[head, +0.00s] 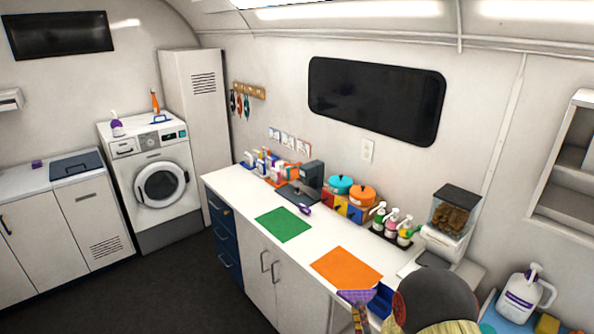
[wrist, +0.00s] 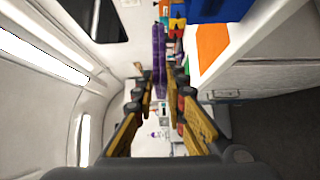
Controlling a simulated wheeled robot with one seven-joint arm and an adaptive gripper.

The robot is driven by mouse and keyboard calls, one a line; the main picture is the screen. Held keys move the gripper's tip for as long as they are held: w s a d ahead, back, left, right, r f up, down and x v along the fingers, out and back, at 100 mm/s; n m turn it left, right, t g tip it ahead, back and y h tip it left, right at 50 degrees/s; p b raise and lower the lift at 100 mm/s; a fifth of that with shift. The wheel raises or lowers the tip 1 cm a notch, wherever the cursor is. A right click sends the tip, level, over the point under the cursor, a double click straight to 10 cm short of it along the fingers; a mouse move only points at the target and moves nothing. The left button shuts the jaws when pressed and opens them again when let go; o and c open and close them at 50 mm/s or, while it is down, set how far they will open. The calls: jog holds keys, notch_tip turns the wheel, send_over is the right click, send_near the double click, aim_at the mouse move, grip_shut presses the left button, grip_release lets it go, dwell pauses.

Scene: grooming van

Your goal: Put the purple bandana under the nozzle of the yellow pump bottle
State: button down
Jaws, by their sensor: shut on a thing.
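The purple bandana (head: 357,296) is held in my gripper (head: 359,312) above the near right part of the counter. In the wrist view the bandana (wrist: 158,55) is a narrow purple strip pinched between the two brown fingers of my gripper (wrist: 165,90). Several small pump bottles stand in a dark tray against the wall. The rightmost one (head: 405,231) looks yellowish and seems to be the yellow pump bottle; its nozzle is too small to make out. The bandana is apart from it, nearer the front edge.
An orange mat (head: 346,267) and a green mat (head: 283,224) lie flat on the white counter (head: 240,193). A blue bin (head: 382,301) is beside my gripper. A kibble dispenser (head: 454,212) stands right of the bottles, orange and teal pots (head: 361,196) to their left.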

notch_tip(320, 180, down, 6)
jog(key=b, duration=0.5)
jog(key=s+f, duration=0.5)
jog(key=f, duration=0.2)
jog(key=shift+s, duration=0.2)
dwell(1.1)
